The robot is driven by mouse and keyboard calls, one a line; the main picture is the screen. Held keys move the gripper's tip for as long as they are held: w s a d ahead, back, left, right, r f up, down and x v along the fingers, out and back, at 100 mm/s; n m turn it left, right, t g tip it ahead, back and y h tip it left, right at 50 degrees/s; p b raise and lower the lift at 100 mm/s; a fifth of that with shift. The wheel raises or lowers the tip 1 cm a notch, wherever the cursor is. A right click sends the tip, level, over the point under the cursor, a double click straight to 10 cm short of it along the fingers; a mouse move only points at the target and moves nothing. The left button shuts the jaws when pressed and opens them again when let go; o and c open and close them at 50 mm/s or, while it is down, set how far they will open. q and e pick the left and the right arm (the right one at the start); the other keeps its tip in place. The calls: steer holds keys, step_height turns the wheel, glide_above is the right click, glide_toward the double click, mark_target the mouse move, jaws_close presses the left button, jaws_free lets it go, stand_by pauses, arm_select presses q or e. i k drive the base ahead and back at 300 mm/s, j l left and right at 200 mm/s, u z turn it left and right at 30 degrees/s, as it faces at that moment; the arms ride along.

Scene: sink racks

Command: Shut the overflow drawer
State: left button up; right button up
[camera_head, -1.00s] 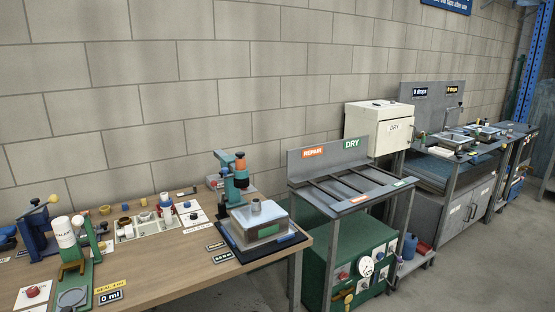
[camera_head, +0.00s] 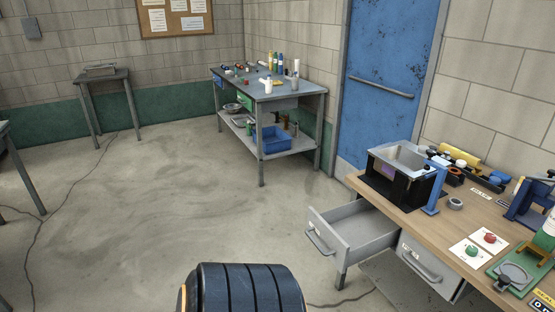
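A grey metal drawer (camera_head: 322,226) is pulled well out from under the left end of the wooden bench (camera_head: 437,214). Its bar handle is on the front panel, which faces left. The part of its inside that shows looks empty. I see no readable label on it. A second grey drawer (camera_head: 430,270) to its right sits under the bench and looks shut. Neither of my grippers is in view. A dark banded part at the bottom edge looks like part of my own arm.
A black-sided box (camera_head: 397,176) stands on the bench above the open drawer. A blue door (camera_head: 385,85) is behind. A steel table (camera_head: 290,92) with bottles and a blue bin (camera_head: 272,139) stands further back. The concrete floor (camera_head: 160,210) left of the drawer is clear except for cables.

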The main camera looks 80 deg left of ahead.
mark_target(349, 234)
steer(key=u, duration=2)
